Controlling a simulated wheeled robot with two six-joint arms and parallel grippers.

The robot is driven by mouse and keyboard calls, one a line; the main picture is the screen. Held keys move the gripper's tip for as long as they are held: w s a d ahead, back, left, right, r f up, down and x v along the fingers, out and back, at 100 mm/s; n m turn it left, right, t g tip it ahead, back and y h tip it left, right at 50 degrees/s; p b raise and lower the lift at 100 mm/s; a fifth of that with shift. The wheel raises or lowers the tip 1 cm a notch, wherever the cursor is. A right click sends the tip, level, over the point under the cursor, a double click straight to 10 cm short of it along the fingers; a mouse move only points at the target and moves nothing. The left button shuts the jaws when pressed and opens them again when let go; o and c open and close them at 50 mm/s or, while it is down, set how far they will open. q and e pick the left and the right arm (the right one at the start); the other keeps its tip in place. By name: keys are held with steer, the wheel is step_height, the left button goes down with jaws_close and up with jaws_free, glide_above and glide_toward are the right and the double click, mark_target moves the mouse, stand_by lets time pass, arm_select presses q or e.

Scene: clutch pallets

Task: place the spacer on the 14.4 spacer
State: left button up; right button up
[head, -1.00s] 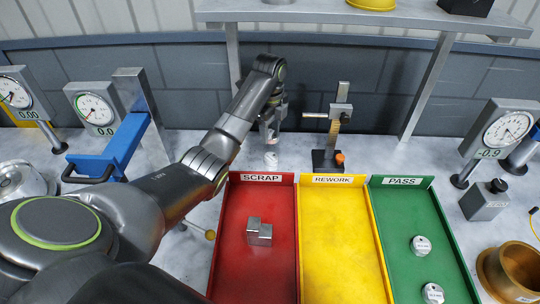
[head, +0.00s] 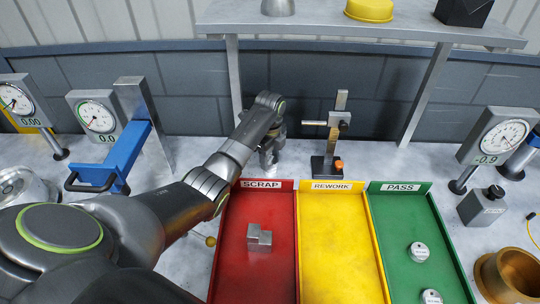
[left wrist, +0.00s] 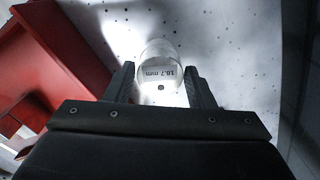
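A pale cylindrical spacer marked 18.7 mm (left wrist: 160,72) stands on the table, between the fingertips of my left gripper (left wrist: 160,85) in the left wrist view. The fingers look open, one on each side of it, with little gap. In the head view my left gripper (head: 268,162) is low over the table behind the SCRAP tray and hides most of the spacer. Two similar white-topped spacers, one farther back (head: 419,252) and one nearer (head: 431,297), stand in the green PASS tray; their labels are too small to read. My right gripper is not in view.
The red SCRAP tray (head: 226,262) holds a stepped metal block (head: 259,239). The yellow REWORK tray (head: 340,245) is empty. A height gauge stand (head: 327,165) is close right of my left gripper. Dial gauges stand at both sides; a brass ring (head: 510,275) is at front right.

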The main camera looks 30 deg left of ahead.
mark_target(270, 159)
arm_select(q)
steer(key=o, duration=0.3)
step_height(270, 159, up, 7)
steer(key=shift+w+r+b, duration=0.1)
steer(key=shift+r+b, duration=0.1)
steer(key=shift+b, duration=0.85)
steer(key=shift+r+p, duration=2.45)
steer(key=shift+p, duration=0.15)
